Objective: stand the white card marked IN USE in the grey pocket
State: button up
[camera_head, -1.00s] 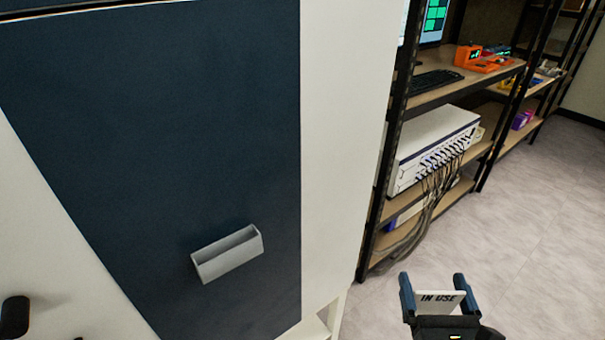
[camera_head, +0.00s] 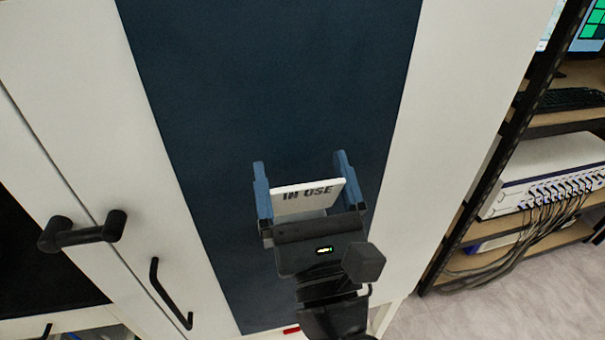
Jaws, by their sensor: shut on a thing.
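The white card (camera_head: 307,199) marked IN USE is between the blue fingers of my gripper (camera_head: 302,188), its lettering facing the camera. My gripper is shut on the card and holds it in front of the dark blue panel. The grey pocket does not show now; my gripper and arm cover part of the panel, and the pocket is probably hidden behind them. I cannot tell how far the card is from the panel.
The dark blue panel (camera_head: 275,80) is set in a white cabinet front. Black handles (camera_head: 85,232) stick out at the left. A black-framed shelf with a white cabled box (camera_head: 545,175) stands at the right, with open floor below it.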

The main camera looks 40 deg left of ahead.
aim_at(300, 210)
jog(key=shift+s+a+f, duration=0.1)
jog(key=shift+s+a, duration=0.05)
jog(key=shift+a, duration=0.1)
jog(key=shift+w+a+f+b, duration=0.2)
jog(key=shift+f+b, duration=0.5)
jog(key=shift+b, duration=0.1)
jog(key=shift+w+a+f+b, duration=0.25)
jog(key=shift+f+b, duration=0.4)
jog(key=shift+b, duration=0.1)
jog(key=shift+w+a+f+b, duration=0.2)
jog(key=shift+f+b, duration=0.5)
jog(key=shift+b, duration=0.1)
jog(key=shift+f, duration=0.1)
